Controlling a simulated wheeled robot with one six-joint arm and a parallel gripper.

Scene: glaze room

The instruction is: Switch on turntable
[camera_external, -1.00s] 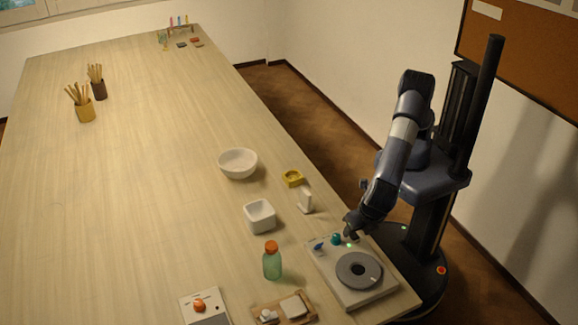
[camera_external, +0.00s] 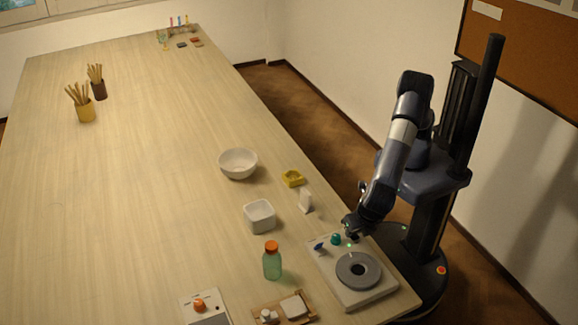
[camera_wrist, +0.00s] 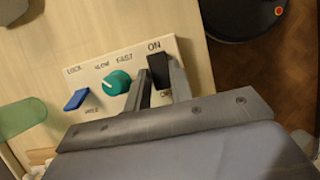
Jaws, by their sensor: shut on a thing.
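The turntable (camera_external: 335,292) is a white box with a grey round wheel (camera_external: 359,269) at the right front of the table. In the wrist view its panel (camera_wrist: 122,63) carries a blue lock lever (camera_wrist: 76,100), a teal speed knob (camera_wrist: 117,82) and a black switch (camera_wrist: 158,66) between the ON and OFF labels. A green light (camera_external: 348,245) glows on the panel. My gripper (camera_wrist: 160,84) is shut on the black switch, with a finger on each side. The OFF label is partly hidden. In the external view my gripper (camera_external: 352,234) is at the panel's back right corner.
A green bottle (camera_external: 272,264) with an orange cap stands left of the turntable. A white square bowl (camera_external: 260,217), a white upright block (camera_external: 305,201) and a yellow dish (camera_external: 293,178) stand behind it. The table's right edge is close.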

